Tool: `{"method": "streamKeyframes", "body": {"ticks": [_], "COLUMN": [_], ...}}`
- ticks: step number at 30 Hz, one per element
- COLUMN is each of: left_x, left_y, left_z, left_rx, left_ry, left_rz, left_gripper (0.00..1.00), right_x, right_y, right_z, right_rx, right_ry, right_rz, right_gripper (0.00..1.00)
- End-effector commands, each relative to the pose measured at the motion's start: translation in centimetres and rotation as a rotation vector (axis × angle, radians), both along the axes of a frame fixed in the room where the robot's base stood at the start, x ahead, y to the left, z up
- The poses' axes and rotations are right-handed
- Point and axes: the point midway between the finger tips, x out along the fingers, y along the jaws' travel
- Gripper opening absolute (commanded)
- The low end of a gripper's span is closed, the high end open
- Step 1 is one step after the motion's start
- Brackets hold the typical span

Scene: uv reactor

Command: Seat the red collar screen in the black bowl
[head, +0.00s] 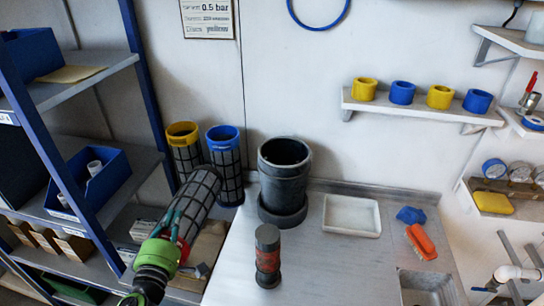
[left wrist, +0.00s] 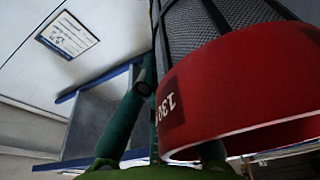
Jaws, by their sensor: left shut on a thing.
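My left gripper (head: 178,226) is shut on the red collar screen, a dark mesh cylinder (head: 199,192) held tilted above the bench's left end, its mesh end pointing up and right. In the left wrist view the red collar (left wrist: 230,85) with a white number fills the right side, close to the gripper's fingers. The mesh (left wrist: 205,35) extends above it. The black bowl (head: 284,180) stands upright on the bench, open at the top, to the right of the screen and apart from it. Its inside is dark. My right gripper is not in view.
A yellow-collared screen (head: 182,130) and a blue-collared screen (head: 223,135) stand behind the held one. A black cylinder with a red band (head: 267,258) stands in front of the bowl. A white tray (head: 351,230) and an orange brush (head: 421,243) lie to the right.

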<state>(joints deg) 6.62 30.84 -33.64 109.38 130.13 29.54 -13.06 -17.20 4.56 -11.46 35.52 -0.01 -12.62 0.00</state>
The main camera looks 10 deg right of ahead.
Motion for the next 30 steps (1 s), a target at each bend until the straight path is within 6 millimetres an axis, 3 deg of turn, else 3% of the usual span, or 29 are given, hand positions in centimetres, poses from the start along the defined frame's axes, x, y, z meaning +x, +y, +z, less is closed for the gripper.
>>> {"method": "streamKeyframes", "body": {"ticks": [4,7,15,21,30], "left_x": [-0.5,-2.2,-10.4,-14.7,-16.3], "left_y": [-0.1,-0.2,0.6,1.9,2.6], "left_z": [0.0,-0.3,0.6,2.3,3.3], "left_rx": [-0.001,-0.004,-0.006,-0.004,0.003], "left_ry": [-0.001,0.003,0.005,0.001,-0.006], "left_rz": [0.001,0.008,0.078,0.140,0.165], "left_gripper": [0.00,0.00,0.00,0.00,0.00], "right_x": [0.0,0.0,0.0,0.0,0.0], "right_y": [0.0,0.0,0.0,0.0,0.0], "right_z": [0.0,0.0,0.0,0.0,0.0], "right_rx": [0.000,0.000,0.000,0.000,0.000], "right_ry": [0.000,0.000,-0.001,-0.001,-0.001], "right_rz": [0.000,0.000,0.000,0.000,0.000], "right_gripper": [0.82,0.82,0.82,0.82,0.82]}}
